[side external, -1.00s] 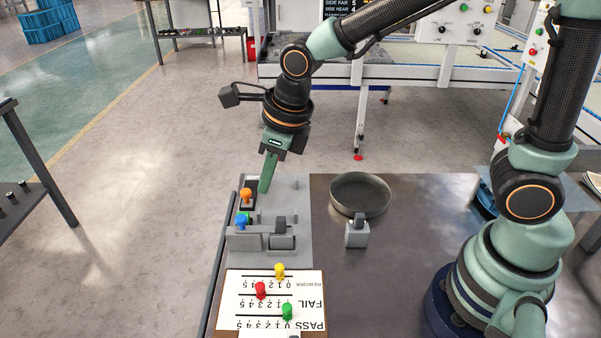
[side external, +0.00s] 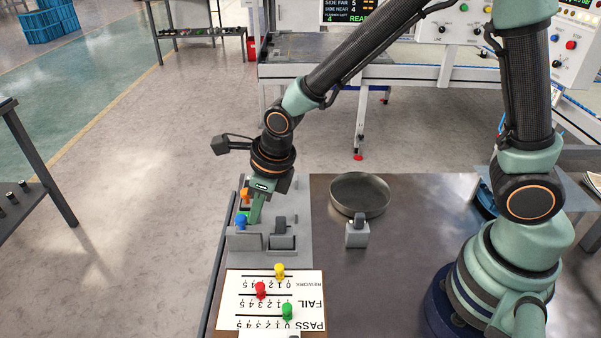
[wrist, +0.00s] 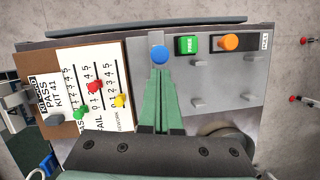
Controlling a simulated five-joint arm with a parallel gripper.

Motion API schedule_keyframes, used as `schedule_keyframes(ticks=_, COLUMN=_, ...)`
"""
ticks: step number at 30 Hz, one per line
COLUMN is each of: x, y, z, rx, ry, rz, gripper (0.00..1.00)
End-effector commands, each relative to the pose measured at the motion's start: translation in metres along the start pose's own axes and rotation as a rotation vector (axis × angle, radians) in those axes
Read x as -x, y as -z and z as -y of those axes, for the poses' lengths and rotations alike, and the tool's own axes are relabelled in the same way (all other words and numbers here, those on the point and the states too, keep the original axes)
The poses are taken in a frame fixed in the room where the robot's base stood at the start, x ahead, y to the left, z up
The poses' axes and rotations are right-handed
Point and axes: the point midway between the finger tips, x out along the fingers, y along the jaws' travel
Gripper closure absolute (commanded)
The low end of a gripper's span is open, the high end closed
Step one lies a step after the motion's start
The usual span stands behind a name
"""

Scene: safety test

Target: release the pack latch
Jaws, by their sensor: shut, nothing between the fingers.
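A grey fixture plate (side external: 296,189) lies at the left of the table and carries a blue knob (side external: 241,222) and an orange knob (side external: 245,194). I cannot tell for sure which part is the pack latch. In the wrist view the blue knob (wrist: 160,55) is right at my fingertips, a green block marked FREE (wrist: 188,45) is just right of it, and the orange knob (wrist: 228,42) sits on a dark labelled strip. My gripper (side external: 254,221) is shut and empty, pointing down close beside the blue knob. Contact cannot be told.
A board (side external: 240,300) with red, yellow and green pegs lies in front of the plate. A round dark pan (side external: 360,195) and a small grey block with a dark top (side external: 356,236) stand to the right. Grey upright pieces (side external: 282,242) rise from the plate. The table's middle right is clear.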

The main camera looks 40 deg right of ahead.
Motion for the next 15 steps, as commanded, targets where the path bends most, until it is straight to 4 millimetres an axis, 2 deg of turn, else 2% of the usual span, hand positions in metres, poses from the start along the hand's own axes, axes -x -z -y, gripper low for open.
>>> schedule_keyframes(ticks=4, x=-0.001, y=-0.005, z=-0.001, rx=0.001, ry=-0.001, rz=0.002, gripper=1.00)
schedule_keyframes(ticks=11, x=-0.008, y=-0.029, z=-0.005, rx=0.000, ry=-0.007, rz=0.003, gripper=1.00)
schedule_keyframes(ticks=15, x=-0.009, y=-0.033, z=-0.006, rx=0.000, ry=-0.008, rz=0.004, gripper=1.00)
